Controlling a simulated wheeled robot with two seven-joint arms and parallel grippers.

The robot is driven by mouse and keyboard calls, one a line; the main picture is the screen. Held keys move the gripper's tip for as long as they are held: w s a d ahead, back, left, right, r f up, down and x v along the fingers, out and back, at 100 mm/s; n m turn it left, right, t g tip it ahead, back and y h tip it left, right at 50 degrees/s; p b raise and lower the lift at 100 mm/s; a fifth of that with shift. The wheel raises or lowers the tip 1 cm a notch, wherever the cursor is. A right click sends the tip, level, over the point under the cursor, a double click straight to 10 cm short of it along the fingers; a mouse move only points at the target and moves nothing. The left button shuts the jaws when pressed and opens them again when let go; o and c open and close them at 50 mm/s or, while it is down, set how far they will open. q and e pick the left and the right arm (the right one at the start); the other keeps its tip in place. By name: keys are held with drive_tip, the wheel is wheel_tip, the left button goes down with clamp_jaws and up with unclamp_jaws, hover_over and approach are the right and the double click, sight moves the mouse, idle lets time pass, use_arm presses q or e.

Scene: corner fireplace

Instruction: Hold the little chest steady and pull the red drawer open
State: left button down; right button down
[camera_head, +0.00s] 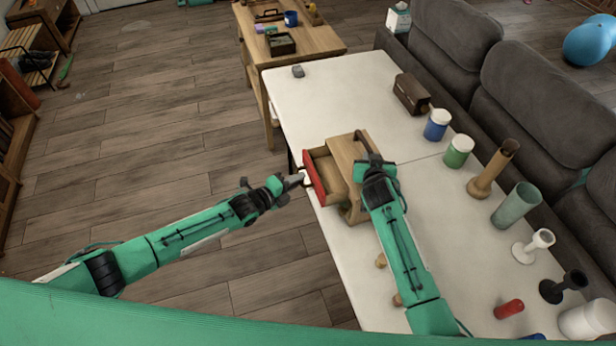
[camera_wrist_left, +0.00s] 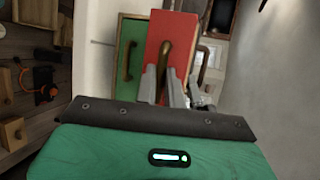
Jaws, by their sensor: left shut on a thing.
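The little wooden chest (camera_head: 352,150) stands on the white table. Its red drawer (camera_head: 315,180) is pulled out to the left, and its open inside shows. In the left wrist view the red front (camera_wrist_left: 187,32) has a brass handle (camera_wrist_left: 164,62), with a green drawer front (camera_wrist_left: 131,50) beside it. My left gripper (camera_head: 300,179) is shut on the red drawer's handle; its fingers (camera_wrist_left: 168,84) show in the wrist view. My right gripper (camera_head: 371,162) is at the chest's right side, apparently against it; its fingertips are mostly hidden.
A brown box (camera_head: 411,93), a blue jar (camera_head: 437,125), a green jar (camera_head: 459,151) and several vessels line the right side by the grey sofa (camera_head: 527,88). A wooden table (camera_head: 305,42) stands behind. Open floor lies left.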

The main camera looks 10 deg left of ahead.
use_arm(q)
drive_tip(key=shift+a+f, duration=0.1)
drive_tip(key=c, duration=1.5)
unclamp_jaws()
drive_tip(key=v, duration=1.2)
use_arm(e)
drive_tip(key=c, duration=1.3)
unclamp_jaws()
drive_tip(key=o, duration=0.5)
drive_tip(key=shift+o, duration=0.2)
